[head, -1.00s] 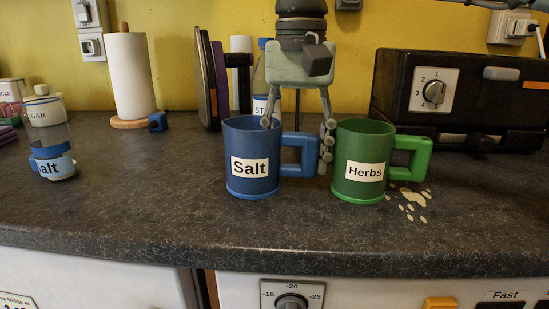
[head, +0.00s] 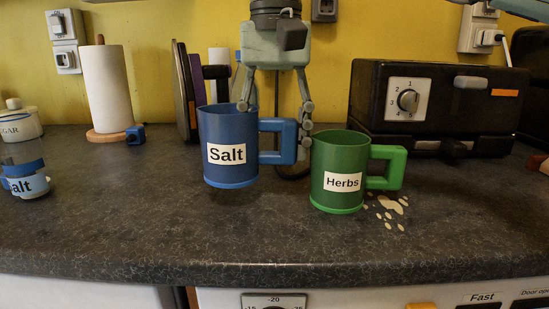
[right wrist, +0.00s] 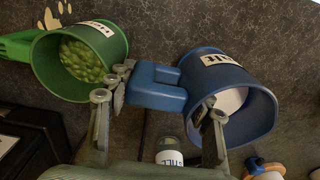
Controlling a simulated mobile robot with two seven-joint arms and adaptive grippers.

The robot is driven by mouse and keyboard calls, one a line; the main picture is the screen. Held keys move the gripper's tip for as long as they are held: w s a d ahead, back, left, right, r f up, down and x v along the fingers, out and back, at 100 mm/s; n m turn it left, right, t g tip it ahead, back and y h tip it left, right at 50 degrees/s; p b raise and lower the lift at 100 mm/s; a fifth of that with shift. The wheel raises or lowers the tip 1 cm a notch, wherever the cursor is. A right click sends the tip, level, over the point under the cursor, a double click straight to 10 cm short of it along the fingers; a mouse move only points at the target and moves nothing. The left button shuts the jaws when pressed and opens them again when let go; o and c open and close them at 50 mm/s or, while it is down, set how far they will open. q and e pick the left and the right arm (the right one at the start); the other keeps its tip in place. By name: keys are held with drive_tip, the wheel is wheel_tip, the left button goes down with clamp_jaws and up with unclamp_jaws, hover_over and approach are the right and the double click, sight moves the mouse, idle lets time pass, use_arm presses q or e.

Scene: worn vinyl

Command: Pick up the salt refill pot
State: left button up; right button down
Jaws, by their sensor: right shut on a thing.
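The salt refill pot is a blue mug-shaped pot (head: 226,130) with a white "Salt" label and a square blue handle. It is upright in the head view, a little above the counter. My right gripper (head: 275,123) reaches down from above with its fingers on either side of the pot's handle, shut on it. In the right wrist view the handle (right wrist: 155,86) lies between the fingers (right wrist: 158,103), and white contents show inside the pot. My left gripper is not in view.
A green "Herbs" pot (head: 337,160) stands close on the right, near the fingers. A clear and blue jar labelled "alt" (head: 25,186) stands at the left edge. A paper towel roll (head: 107,90) and a black toaster-like appliance (head: 432,95) stand behind. The front counter is clear.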

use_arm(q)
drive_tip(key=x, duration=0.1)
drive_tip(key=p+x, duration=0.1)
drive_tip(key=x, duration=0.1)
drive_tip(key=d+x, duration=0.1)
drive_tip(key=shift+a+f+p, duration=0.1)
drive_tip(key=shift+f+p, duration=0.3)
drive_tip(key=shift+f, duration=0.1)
use_arm(e)
drive_tip(key=s+a+r, duration=0.2)
drive_tip(key=a+r, duration=0.5)
drive_tip(key=a, duration=0.4)
drive_tip(key=shift+s+a, duration=0.2)
drive_tip(key=shift+s, duration=0.1)
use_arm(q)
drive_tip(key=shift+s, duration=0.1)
